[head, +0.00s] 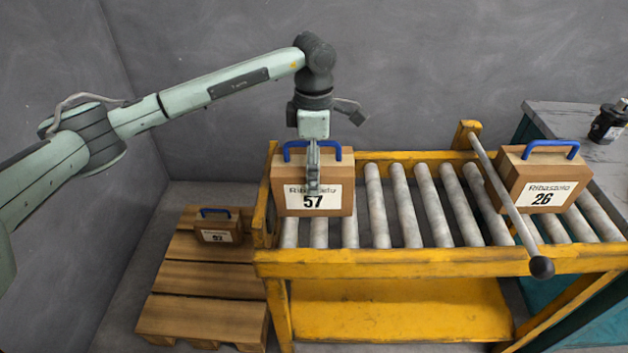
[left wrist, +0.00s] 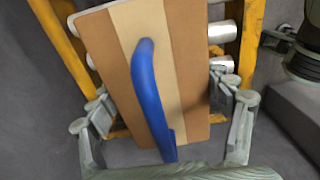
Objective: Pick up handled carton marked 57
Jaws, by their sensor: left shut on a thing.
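The brown handled carton marked 57 (head: 341,172) with a blue handle on top sits upright at the left end of the roller conveyor. My left gripper (head: 313,172) has come down over it from above, with one finger against the labelled front face. In the left wrist view, the carton's top (left wrist: 190,80) with its pale stripe and blue handle (left wrist: 149,90) lies between the two fingers of my left gripper (left wrist: 167,108). The fingers are shut on opposite faces of the carton. The far finger is hidden in the head view. My right gripper is not in view.
A similar carton marked 26 (head: 512,178) stands on the conveyor's right end, beyond a grey bar (head: 505,195) with a black knob. A smaller handled carton (head: 216,228) sits on a wooden pallet (head: 200,318) at left. Rollers (head: 403,205) between are clear. The yellow frame (head: 400,264) surrounds them.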

